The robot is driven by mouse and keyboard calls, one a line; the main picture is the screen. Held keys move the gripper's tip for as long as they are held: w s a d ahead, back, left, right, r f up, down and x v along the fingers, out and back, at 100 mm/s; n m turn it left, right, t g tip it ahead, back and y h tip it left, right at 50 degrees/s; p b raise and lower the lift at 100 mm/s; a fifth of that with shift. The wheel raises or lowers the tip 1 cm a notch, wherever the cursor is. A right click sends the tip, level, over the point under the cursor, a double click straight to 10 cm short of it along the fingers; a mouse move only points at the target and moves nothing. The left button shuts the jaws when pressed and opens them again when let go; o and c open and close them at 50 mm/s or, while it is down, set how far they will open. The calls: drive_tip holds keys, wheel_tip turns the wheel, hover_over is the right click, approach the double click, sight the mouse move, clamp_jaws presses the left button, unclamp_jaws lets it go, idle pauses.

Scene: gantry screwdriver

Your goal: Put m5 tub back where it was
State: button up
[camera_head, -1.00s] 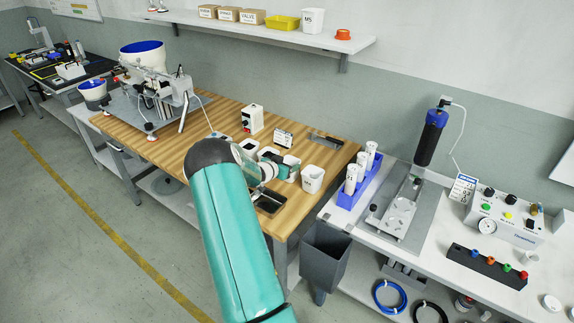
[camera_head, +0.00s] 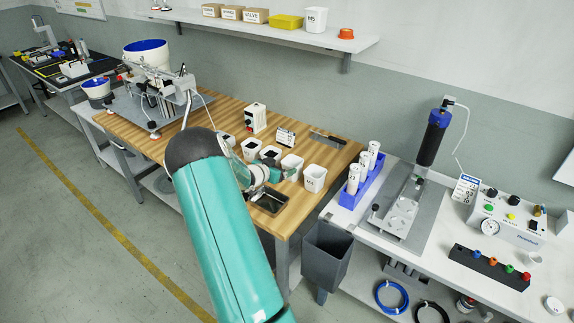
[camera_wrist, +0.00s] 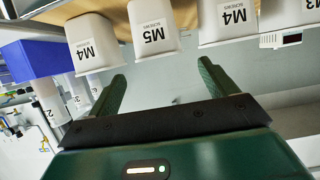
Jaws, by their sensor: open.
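My gripper (camera_wrist: 162,82) is open and empty. Its fingers point toward the M5 tub, one on either side in the picture, with a visible gap before it. In the head view the row of white tubs (camera_head: 314,178) stands on the wooden bench (camera_head: 215,118), and my arm and wrist partly cover it. Another tub marked M5 (camera_head: 315,18) stands on the wall shelf.
A dark metal tray (camera_head: 268,202) lies at the bench's front edge. A blue rack (camera_head: 350,195) with white bottles is to the right. Labelled boxes (camera_head: 232,13) and a yellow bin (camera_head: 286,22) share the shelf (camera_head: 350,45). A grey bin (camera_head: 325,255) hangs below.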

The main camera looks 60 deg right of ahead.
drive_tip(key=v, duration=0.5)
drive_tip(key=shift+a, duration=0.1)
drive_tip(key=w+a+r+n+t+y, duration=0.1)
drive_tip(key=a+r+n+y, duration=0.1)
drive_tip(key=a+r, duration=0.55)
drive_tip(key=w+a+r+n+t+y, duration=0.15)
drive_tip(key=a+r, duration=0.25)
drive_tip(key=a, duration=0.6)
drive_tip(key=a+r+n+y, duration=0.25)
drive_tip(key=a+r, duration=0.35)
drive_tip(key=a, duration=0.3)
drive_tip(key=s+a+r+n+t+y, duration=0.1)
drive_tip(key=s+a+r+n+y, duration=0.1)
drive_tip(key=a, duration=0.8)
drive_tip(key=s+a+r+n+t+y, duration=0.2)
drive_tip(key=s+a+n, duration=0.3)
drive_tip(key=a, duration=0.5)
drive_tip(key=s+a+r+n+t+y, duration=0.2)
drive_tip(key=a+n, duration=0.4)
drive_tip(key=a, duration=0.5)
drive_tip(key=shift+s+r+n+y, duration=0.2)
drive_tip(key=shift+s+n+y, duration=0.2)
drive_tip(key=shift+s+y, duration=0.35)
